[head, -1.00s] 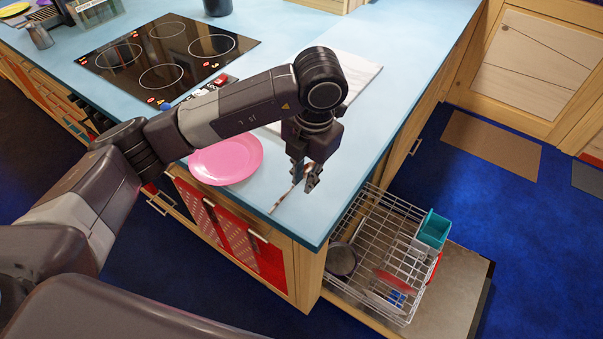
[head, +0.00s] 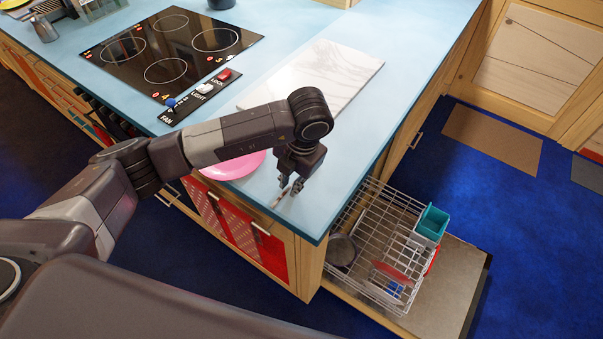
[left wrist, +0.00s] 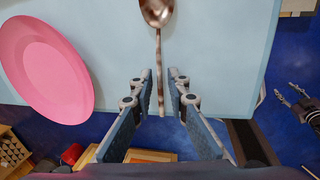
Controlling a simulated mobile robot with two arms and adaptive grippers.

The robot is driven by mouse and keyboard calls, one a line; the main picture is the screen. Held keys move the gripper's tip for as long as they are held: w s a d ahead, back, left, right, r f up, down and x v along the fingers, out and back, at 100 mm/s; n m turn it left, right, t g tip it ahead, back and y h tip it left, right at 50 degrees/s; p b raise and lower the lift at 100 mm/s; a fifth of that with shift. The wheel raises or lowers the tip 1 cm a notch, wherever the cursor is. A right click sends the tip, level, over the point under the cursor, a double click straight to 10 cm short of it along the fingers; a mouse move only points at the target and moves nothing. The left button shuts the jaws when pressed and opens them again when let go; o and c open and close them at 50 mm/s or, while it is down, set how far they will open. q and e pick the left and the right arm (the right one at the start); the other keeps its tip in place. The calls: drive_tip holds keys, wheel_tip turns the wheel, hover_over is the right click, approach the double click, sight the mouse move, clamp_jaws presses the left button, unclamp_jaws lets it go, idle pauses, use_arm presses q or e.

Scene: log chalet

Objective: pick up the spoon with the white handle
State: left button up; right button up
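The spoon (left wrist: 158,14) lies on the blue counter near its front edge, its metal bowl at the top of the left wrist view and its thin handle pointing towards me. The handle looks brownish metal there; I cannot make out white on it. It also shows as a thin strip in the head view (head: 279,199). My left gripper (left wrist: 160,76) is open, its fingers on either side of the handle with gaps visible; it also shows in the head view (head: 290,189). My right gripper (left wrist: 297,100) seems to be at the right edge of the left wrist view, fingers apart.
A pink plate (left wrist: 45,68) lies left of the spoon. A white marble board (head: 322,75) and a black cooktop (head: 150,60) are further back. An open dishwasher rack (head: 375,235) stands below the counter's right edge.

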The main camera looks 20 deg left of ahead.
use_arm(q)
drive_tip(key=shift+c, duration=0.6)
clamp_jaws()
drive_tip(key=shift+r, duration=0.15)
drive_tip(key=shift+r+b, duration=0.3)
drive_tip(key=shift+r, duration=0.35)
wheel_tip(320, 180, up, 18)
drive_tip(key=b, duration=0.2)
drive_tip(key=shift+r, duration=0.25)
